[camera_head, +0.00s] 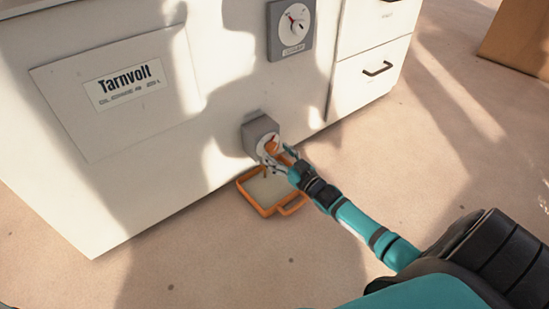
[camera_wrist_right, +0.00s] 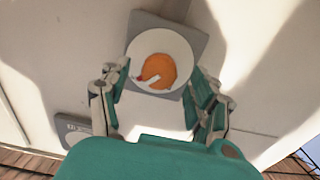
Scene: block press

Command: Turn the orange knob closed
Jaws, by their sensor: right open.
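The orange knob (camera_head: 271,146) sits on a white disc on a grey box (camera_head: 260,130) low on the front of the white machine. In the right wrist view the knob (camera_wrist_right: 155,72) is round, with a pale pointer bar with a red tip across its lower left part. My right gripper (camera_head: 279,155) is at the knob in the head view and hides part of it. In the right wrist view my right gripper (camera_wrist_right: 160,95) is open, one finger on each side of the knob. I cannot tell whether a finger touches it. My left gripper is not in view.
An orange-rimmed tray (camera_head: 258,209) lies on the floor below the knob. White drawers (camera_head: 368,75) stand at the right, and a brown box (camera_head: 520,38) is at the far right. The floor in front is clear.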

